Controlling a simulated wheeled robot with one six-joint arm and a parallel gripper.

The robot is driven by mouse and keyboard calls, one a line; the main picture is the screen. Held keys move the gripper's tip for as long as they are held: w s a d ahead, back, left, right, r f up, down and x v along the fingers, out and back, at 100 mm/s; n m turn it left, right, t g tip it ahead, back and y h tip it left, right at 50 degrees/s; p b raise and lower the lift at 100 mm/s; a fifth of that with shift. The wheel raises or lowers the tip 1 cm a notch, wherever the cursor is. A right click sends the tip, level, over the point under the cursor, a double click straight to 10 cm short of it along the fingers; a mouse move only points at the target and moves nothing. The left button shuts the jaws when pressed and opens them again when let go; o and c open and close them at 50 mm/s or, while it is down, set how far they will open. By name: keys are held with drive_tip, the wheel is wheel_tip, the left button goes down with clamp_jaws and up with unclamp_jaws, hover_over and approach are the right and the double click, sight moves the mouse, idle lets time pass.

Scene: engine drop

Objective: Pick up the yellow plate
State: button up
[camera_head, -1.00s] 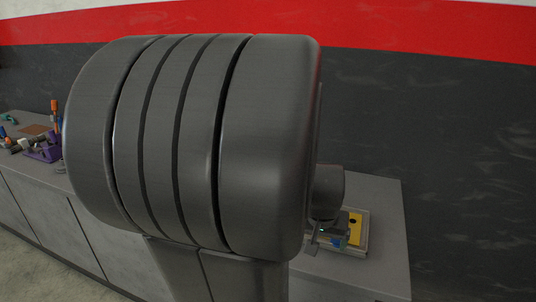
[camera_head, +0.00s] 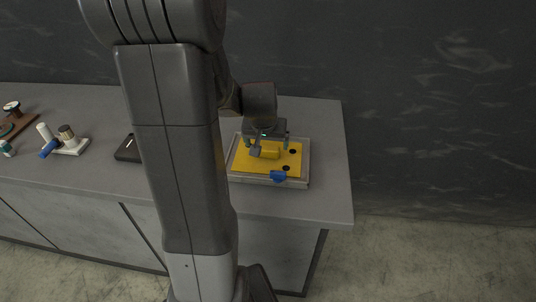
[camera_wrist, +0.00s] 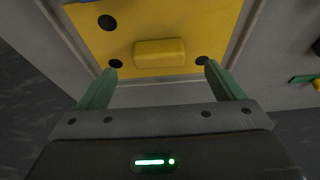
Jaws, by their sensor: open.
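The yellow plate (camera_head: 262,163) lies in a shallow grey tray (camera_head: 305,172) near the right end of the bench. It has dark round holes and a raised yellow block (camera_wrist: 160,53) that stands out like a handle. My gripper (camera_head: 266,146) is above the tray in the head view. In the wrist view my gripper (camera_wrist: 157,70) is open, with one green finger to each side of the block and nothing between them. I cannot tell the exact height of the fingertips above the plate. My arm hides part of the bench.
A blue part (camera_head: 278,176) is at the tray's front edge. A dark box (camera_head: 128,149) stands left of the tray, partly behind my arm. Further left are a white-based item (camera_head: 74,147) and a brown board (camera_head: 17,127). The bench (camera_head: 335,190) is clear right of the tray.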

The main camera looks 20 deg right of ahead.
sight(268, 148)
drive_tip(key=shift+w+d+p+x, duration=0.15)
drive_tip(key=shift+p+x, duration=0.15)
drive_tip(key=shift+x, duration=0.85)
drive_tip(key=shift+w+d+p+x, duration=0.1)
drive_tip(key=shift+p+x, duration=0.2)
drive_tip(key=shift+x, duration=0.8)
drive_tip(key=shift+w+d+f, duration=0.15)
drive_tip(key=shift+w+f, duration=0.1)
drive_tip(key=shift+f, duration=0.4)
drive_tip(key=shift+c, duration=0.2)
drive_tip(key=shift+r, duration=0.1)
drive_tip(key=c, duration=1.2)
